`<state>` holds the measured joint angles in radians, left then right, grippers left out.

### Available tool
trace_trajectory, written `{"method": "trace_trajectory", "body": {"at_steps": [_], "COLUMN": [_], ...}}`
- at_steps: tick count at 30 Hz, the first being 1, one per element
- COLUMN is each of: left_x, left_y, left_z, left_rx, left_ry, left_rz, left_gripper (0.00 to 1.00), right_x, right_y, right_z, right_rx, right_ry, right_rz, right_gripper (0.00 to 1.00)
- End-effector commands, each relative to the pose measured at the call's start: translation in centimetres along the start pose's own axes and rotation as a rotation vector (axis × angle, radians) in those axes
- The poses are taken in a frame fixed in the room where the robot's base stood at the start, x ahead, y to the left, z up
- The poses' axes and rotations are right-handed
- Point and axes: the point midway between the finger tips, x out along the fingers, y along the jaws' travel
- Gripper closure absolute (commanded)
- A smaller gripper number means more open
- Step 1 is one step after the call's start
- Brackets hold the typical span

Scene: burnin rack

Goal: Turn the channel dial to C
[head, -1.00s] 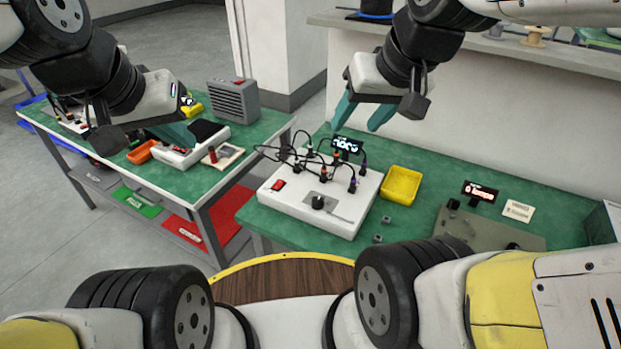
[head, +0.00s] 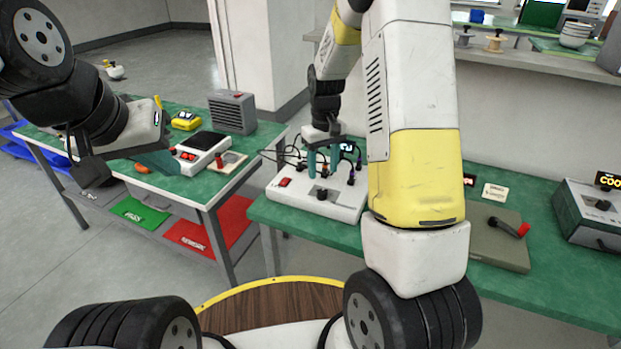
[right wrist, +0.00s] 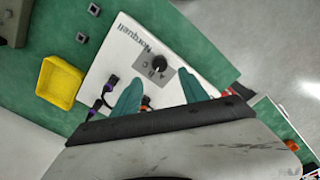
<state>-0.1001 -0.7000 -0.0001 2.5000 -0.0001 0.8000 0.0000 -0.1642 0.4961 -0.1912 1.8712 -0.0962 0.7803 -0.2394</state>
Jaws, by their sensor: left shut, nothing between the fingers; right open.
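The channel dial (head: 321,193) is a black round knob on a grey plate on top of a white box (head: 345,208). In the right wrist view the dial (right wrist: 159,64) has small letters beside it, and I cannot surely read where it points. My right gripper (head: 324,172) points down above the box, just behind the dial, with its teal fingers apart. In the right wrist view my right gripper (right wrist: 160,78) is empty, and the dial lies just beyond the gap between its fingertips. My left gripper (head: 172,166) is shut and empty over the left table.
Black cables with plugs (head: 298,158) stand on the box behind the dial, close to my right fingers. A red switch (head: 285,183) is at its left. In the right wrist view a yellow tray (right wrist: 60,83) lies beside the box. My right forearm hides part of the bench.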

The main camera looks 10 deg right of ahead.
Motion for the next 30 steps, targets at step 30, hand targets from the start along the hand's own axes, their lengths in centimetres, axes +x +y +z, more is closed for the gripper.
{"method": "trace_trajectory", "body": {"at_steps": [30], "left_x": [0.0], "left_y": [0.0], "left_z": [0.0], "left_rx": [0.000], "left_ry": [0.000], "left_rz": [0.000], "left_gripper": [1.00], "right_x": [8.0], "right_y": [0.1], "right_z": [0.0], "right_rx": [-0.001], "right_ry": [-0.004], "right_rz": [0.001], "right_gripper": [0.66]}}
